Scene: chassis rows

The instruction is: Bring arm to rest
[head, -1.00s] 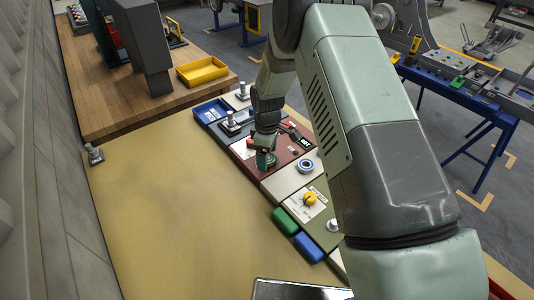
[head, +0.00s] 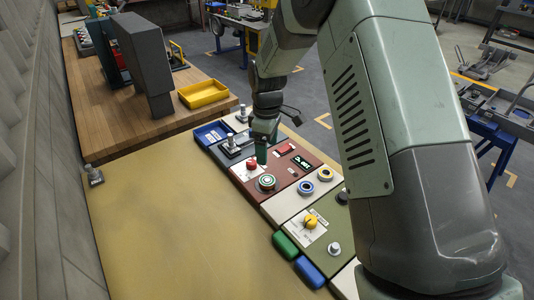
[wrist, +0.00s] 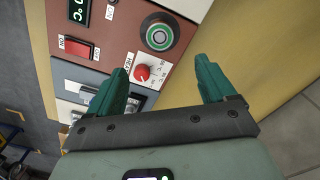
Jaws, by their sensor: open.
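My gripper (wrist: 160,85) is open and empty, its two green fingers apart in the wrist view. In the head view, my gripper (head: 264,148) points down over the row of panels, and its fingers overlap one another there. The red-brown panel (head: 273,189) bears a green round button (head: 267,182), a red knob (head: 252,164), a red switch and a dark display. In the wrist view, the green button (wrist: 159,36) and the red knob (wrist: 142,72) lie beyond the fingertips, apart from them. My arm hides part of the panels on the right.
The bare tan table (head: 170,235) lies left of the panels. A yellow tray (head: 203,96) and grey upright blocks (head: 146,60) stand on the wooden bench behind. A blue tray (head: 211,133) sits at the panels' far end. Green and blue blocks (head: 309,271) lie at the near edge.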

